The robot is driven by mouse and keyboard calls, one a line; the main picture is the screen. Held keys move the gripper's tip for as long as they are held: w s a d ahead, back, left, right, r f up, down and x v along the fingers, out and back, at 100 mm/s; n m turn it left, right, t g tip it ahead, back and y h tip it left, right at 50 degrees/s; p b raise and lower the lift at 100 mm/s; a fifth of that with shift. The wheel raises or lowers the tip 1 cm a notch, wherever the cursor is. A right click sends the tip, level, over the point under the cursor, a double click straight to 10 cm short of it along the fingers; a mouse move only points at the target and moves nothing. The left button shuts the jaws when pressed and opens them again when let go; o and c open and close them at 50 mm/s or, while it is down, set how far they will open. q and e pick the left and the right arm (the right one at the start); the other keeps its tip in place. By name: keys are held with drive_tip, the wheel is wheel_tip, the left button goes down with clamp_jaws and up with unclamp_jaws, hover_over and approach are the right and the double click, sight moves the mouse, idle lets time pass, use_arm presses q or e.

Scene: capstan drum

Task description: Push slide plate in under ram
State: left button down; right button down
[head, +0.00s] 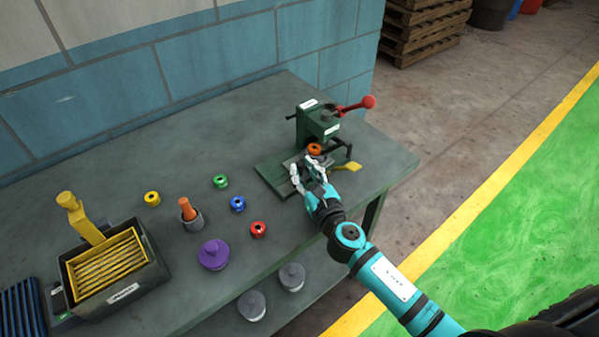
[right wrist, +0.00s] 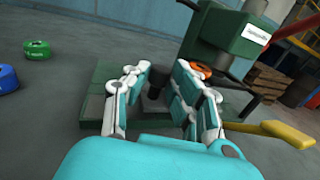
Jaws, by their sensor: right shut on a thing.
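The green press (head: 318,122) with a red-knobbed lever stands at the back right of the table; its body also shows in the right wrist view (right wrist: 222,38). An orange ring (head: 314,149) sits just behind the fingers, partly hidden by a finger in the wrist view. My left gripper is not in view.
A yellow handle (head: 349,166) sticks out right of the press base. Green (head: 220,181), blue (head: 238,204), red (head: 258,229) and yellow (head: 152,198) drums stand to the left. A purple lidded piece (head: 213,255) and a black bin (head: 155,285) are farther left.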

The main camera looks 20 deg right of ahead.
sight(311, 157)
drive_tip(key=d, duration=0.1)
drive_tip(key=w+d, duration=0.1)
drive_tip(key=d, duration=0.1)
drive_tip(key=shift+w+d, duration=0.1)
drive_tip(key=shift+d, duration=0.2)
drive_tip(key=shift+a, duration=0.1)
drive_tip(key=c, duration=1.5)
unclamp_jaws()
drive_tip(key=o, duration=0.4)
drive_tip(key=shift+c, duration=0.2)
drive_tip(key=shift+s+f, duration=0.1)
drive_tip(key=shift+s, duration=0.3)
drive_tip(key=s, duration=0.7)
drive_tip(key=shift+s+d, duration=0.1)
drive_tip(key=shift+d, duration=0.25)
